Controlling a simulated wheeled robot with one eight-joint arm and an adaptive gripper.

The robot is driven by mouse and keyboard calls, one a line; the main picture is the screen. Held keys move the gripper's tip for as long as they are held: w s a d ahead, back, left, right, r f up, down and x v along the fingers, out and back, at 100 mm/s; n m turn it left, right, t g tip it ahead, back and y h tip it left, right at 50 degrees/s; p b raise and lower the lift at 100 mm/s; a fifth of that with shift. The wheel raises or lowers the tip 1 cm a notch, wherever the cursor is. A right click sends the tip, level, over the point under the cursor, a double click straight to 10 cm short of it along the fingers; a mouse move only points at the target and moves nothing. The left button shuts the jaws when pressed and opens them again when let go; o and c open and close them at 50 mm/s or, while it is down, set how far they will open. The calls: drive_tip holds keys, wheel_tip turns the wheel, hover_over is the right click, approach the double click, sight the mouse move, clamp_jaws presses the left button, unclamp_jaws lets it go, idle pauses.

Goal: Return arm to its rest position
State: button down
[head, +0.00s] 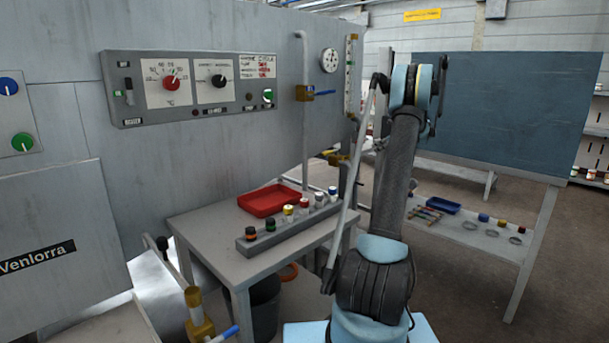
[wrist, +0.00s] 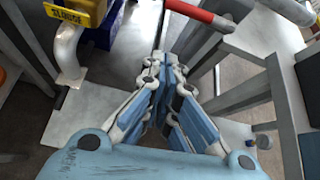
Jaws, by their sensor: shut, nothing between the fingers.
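My gripper (wrist: 165,68) shows in the wrist view with its blue-and-grey fingers together at the tips and nothing between them. It points away from the camera over the machine area, apart from any object that I can make out. In the head view my dark arm stands upright right of the small table, bent at its top. The gripper is mostly hidden behind the arm there.
A grey table (head: 190,228) holds a red tray (head: 268,200) and a rack (head: 268,239) of several capped cylinders. A vertical pipe (head: 305,140) rises behind it. A blue-grey panel (head: 500,115) stands right.

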drive_tip(key=s+a+r+n+g+h, duration=0.1)
drive_tip(key=s+a+r+n, duration=0.25)
drive_tip(key=s+a, duration=0.45)
drive_tip(key=s+a+r+n+g, duration=0.2)
drive_tip(key=s+a+n, duration=0.2)
drive_tip(key=s+a, duration=0.35)
drive_tip(key=s+a+n+g+h, duration=0.1)
drive_tip(key=s+a+n, duration=0.3)
drive_tip(key=s, duration=0.5)
drive_tip(key=s+a+n+g+h, duration=0.1)
drive_tip(key=s+a+n, duration=0.1)
drive_tip(key=s+a, duration=0.55)
drive_tip(key=s+a+f+n+g+h, duration=0.1)
drive_tip(key=s+f+n, duration=0.2)
drive_tip(key=s, duration=0.7)
drive_tip(key=s+a+f+n+h, duration=0.1)
drive_tip(key=s+a+f+n, duration=0.2)
drive_tip(key=s, duration=0.6)
drive_tip(key=s+d+f+n+g+h, duration=0.1)
drive_tip(key=s+d+f+n+h, duration=0.1)
drive_tip(key=s+f+n, duration=0.5)
drive_tip(key=s+f, duration=0.5)
drive_tip(key=s, duration=0.5)
drive_tip(key=shift+d+f, duration=0.35)
drive_tip(key=shift+f, duration=0.05)
drive_tip(key=shift+n, duration=0.25)
drive_tip(key=shift+w+f, duration=0.2)
drive_tip(key=shift+w, duration=0.2)
